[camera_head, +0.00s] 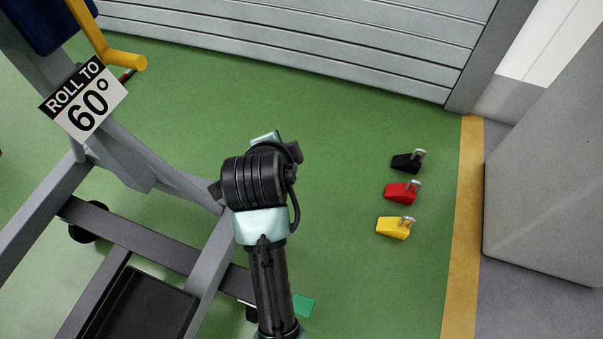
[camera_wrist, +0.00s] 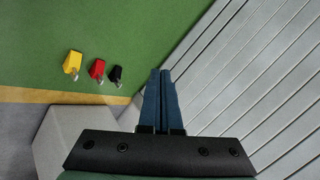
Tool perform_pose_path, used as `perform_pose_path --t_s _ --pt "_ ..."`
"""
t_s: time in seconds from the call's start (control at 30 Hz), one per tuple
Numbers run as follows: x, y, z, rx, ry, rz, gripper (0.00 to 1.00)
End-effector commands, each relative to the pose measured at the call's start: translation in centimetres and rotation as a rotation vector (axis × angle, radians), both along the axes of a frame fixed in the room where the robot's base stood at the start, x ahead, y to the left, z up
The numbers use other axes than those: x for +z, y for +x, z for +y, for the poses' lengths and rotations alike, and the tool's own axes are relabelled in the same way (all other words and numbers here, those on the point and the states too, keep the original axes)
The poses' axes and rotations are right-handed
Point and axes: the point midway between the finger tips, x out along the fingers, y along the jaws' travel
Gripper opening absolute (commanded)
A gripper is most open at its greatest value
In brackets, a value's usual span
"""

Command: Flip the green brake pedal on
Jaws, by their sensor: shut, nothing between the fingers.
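The green pedal (camera_head: 303,305) shows at the bottom of the head view, beside the lower frame of the grey stand. My arm hides part of the area around it, and I cannot tell whether it is flipped on or off. It does not show in the wrist view. My gripper (camera_wrist: 164,72) is shut and empty in the wrist view, its two dark blue fingers together. It is well apart from the pedal. In the head view my arm's wrist hides the fingers.
The grey wheeled stand (camera_head: 150,245) with a "ROLL TO 60°" sign (camera_head: 84,98) fills the left. Yellow (camera_head: 394,228), red (camera_head: 401,192) and black (camera_head: 406,162) wedges stand on the green floor at right. A grey block (camera_head: 545,170) and slatted shutter (camera_head: 300,35) bound the clear floor.

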Motion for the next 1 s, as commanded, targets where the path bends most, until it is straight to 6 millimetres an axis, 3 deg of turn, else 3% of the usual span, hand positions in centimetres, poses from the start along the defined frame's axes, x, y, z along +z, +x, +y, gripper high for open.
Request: perform_pose_path --t_s 0.03,0.1,0.2,0.3,0.4,0.5,0.83,1.0 --pt "-5.5 -2.7 0.1 -0.094 0.047 0.151 0.00" --pt "-10.9 -6.5 0.0 -0.241 0.090 0.323 0.00" --pt "-16.3 -11.8 -0.2 -0.439 0.105 0.511 0.00" --pt "-19.5 -16.0 -0.5 -0.594 0.092 0.631 0.00" --pt "-21.0 -18.5 -0.7 -0.691 0.072 0.693 0.00" --pt "-21.5 -19.6 -0.8 -0.736 0.063 0.716 0.00" --pt "-21.6 -19.6 -0.9 -0.742 0.065 0.717 0.00" --pt "-23.1 -19.7 -1.2 -0.742 0.065 0.717 0.00"
